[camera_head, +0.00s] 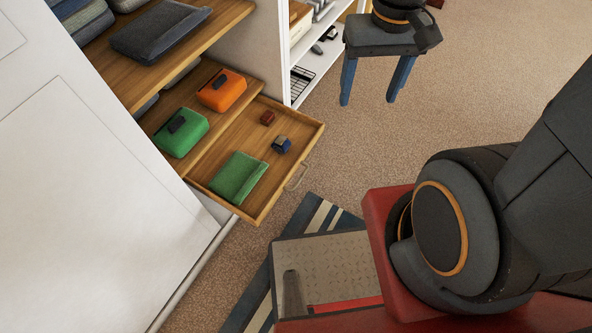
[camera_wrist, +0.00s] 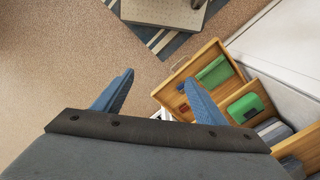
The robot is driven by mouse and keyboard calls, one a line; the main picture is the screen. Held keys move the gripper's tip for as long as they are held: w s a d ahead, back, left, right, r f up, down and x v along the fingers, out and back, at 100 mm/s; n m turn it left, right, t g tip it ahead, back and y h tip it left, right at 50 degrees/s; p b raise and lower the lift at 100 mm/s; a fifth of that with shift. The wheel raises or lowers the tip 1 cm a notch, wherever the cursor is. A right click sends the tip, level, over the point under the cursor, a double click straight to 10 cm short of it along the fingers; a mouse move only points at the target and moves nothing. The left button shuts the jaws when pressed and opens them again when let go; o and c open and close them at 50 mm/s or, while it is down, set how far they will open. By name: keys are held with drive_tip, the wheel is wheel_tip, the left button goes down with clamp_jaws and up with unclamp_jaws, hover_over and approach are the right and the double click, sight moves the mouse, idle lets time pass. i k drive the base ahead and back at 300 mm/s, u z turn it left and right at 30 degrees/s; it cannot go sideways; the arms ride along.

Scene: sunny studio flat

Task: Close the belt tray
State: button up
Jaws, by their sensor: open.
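The belt tray (camera_head: 252,140) is a shallow wooden tray pulled out from the wardrobe, with a metal handle (camera_head: 297,178) on its front. It holds a green folded cloth (camera_head: 239,177), a small dark red roll (camera_head: 267,117) and a small blue-grey roll (camera_head: 281,144). My gripper (camera_head: 375,92) is open and empty, to the right of the tray and apart from it in the head view. In the wrist view my gripper (camera_wrist: 160,78) shows two blue fingers; the right one covers part of the tray (camera_wrist: 175,77).
Just behind the tray, a wooden shelf (camera_head: 205,150) holds an orange case (camera_head: 222,91) and a green case (camera_head: 181,132). A higher shelf holds folded dark clothes (camera_head: 160,31). White shelving (camera_head: 318,65) stands behind. Carpet (camera_head: 350,150) is open between tray and gripper; a striped rug (camera_head: 312,215) lies in front.

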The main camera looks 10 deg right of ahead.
sight(246, 134)
drive_tip(key=z, duration=1.35)
drive_tip(key=k, duration=0.6)
drive_tip(key=u, duration=1.3)
